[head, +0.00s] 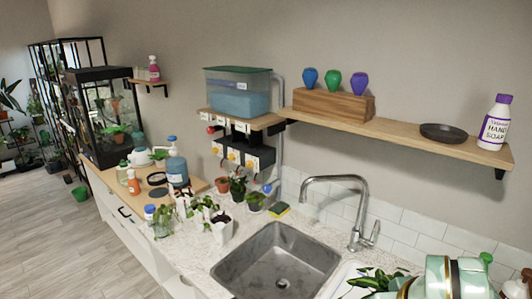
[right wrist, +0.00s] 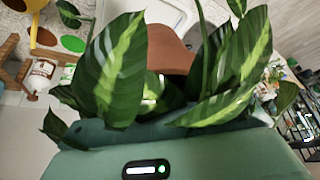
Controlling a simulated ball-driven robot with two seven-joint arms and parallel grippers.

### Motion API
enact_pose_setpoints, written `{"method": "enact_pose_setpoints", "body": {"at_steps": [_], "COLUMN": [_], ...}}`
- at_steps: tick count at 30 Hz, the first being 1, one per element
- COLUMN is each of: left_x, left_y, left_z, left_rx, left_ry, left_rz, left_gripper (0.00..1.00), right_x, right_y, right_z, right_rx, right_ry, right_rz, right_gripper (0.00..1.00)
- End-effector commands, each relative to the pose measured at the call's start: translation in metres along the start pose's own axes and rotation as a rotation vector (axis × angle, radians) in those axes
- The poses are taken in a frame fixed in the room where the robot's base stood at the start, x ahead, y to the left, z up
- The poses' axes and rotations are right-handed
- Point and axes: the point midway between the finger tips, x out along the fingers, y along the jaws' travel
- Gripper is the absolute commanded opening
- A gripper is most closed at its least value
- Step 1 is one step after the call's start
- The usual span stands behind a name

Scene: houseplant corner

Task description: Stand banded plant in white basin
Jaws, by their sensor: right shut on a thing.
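The banded plant, with dark green leaves striped pale green, shows at the bottom of the head view (head: 377,280) and fills the right wrist view (right wrist: 118,70). A brown-orange pot (right wrist: 172,48) shows behind its leaves. My right gripper (head: 413,287) is shut on the plant; the leaves hide its fingertips and the exact grip. The white basin (head: 340,280) is partly visible at the bottom of the head view, right of the sink, with the plant over or beside its right side; I cannot tell whether they touch. My left gripper is not in view.
A grey sink (head: 268,262) and tall faucet (head: 357,215) are left of the plant. Small potted plants (head: 222,226) crowd the counter further left. A wooden shelf (head: 410,136) runs above.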

Motion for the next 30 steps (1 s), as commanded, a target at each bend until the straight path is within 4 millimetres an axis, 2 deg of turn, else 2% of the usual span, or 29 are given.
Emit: {"method": "enact_pose_setpoints", "body": {"at_steps": [1, 5, 12, 15, 20, 30], "left_x": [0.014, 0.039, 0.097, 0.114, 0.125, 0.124], "left_y": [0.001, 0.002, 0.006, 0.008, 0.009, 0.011], "left_z": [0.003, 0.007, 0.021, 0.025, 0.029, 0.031], "left_rx": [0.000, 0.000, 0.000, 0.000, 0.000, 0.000], "left_ry": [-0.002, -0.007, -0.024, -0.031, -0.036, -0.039], "left_rz": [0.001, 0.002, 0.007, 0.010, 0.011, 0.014], "left_gripper": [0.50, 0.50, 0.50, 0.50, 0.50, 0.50], "right_x": [0.013, 0.038, 0.098, 0.117, 0.129, 0.128], "right_y": [0.000, 0.000, 0.000, 0.000, 0.000, 0.000], "right_z": [0.005, 0.015, 0.040, 0.048, 0.052, 0.052], "right_rx": [0.001, 0.002, 0.002, 0.002, 0.003, 0.003], "right_ry": [0.000, -0.005, -0.022, -0.029, -0.034, -0.033], "right_rz": [0.000, 0.000, 0.001, 0.001, 0.001, 0.001], "right_gripper": [0.50, 0.50, 0.50, 0.50, 0.50, 0.50]}}
